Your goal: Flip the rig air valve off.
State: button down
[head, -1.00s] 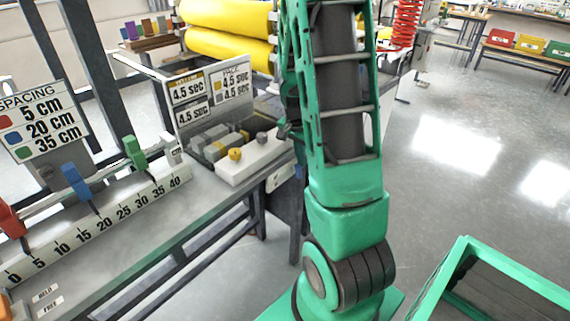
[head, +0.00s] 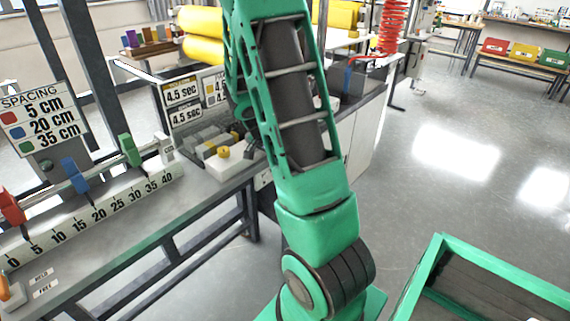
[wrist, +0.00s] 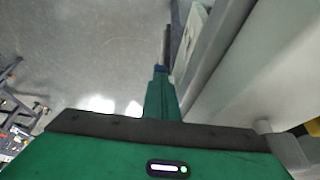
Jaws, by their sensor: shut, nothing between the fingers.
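In the head view a small blue upright part (head: 347,78) stands at the bench's far end, below the red coiled hose (head: 391,28). It may be the rig air valve's handle, but it is too small to tell whether it is on or off. My green arm crosses the middle of the head view and hides its own gripper there. In the wrist view my gripper (wrist: 160,85) is shut and empty, pointing along a pale panel. A small blue patch (wrist: 160,68) shows at its tip; I cannot tell whether it is the handle or touches it.
The bench (head: 130,222) runs along the left with a spacing scale and coloured clamps. A pale cabinet (head: 362,140) stands behind my arm. Open floor (head: 440,190) lies to the right.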

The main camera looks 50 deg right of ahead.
jog(key=shift+s+a+f, duration=0.1)
jog(key=shift+a+f, duration=0.15)
jog(key=shift+a, duration=0.05)
jog(key=shift+s+a+f, duration=0.3)
jog(key=shift+f, duration=0.05)
dwell(0.3)
jog(key=shift+r, duration=0.1)
jog(key=a+r, duration=0.2)
jog(key=a, duration=0.1)
jog(key=a+r, duration=0.2)
jog(key=a, duration=0.1)
jog(key=w+a+r, duration=0.1)
jog(key=a+r, duration=0.1)
jog(key=a, duration=0.1)
jog(key=shift+r, duration=0.4)
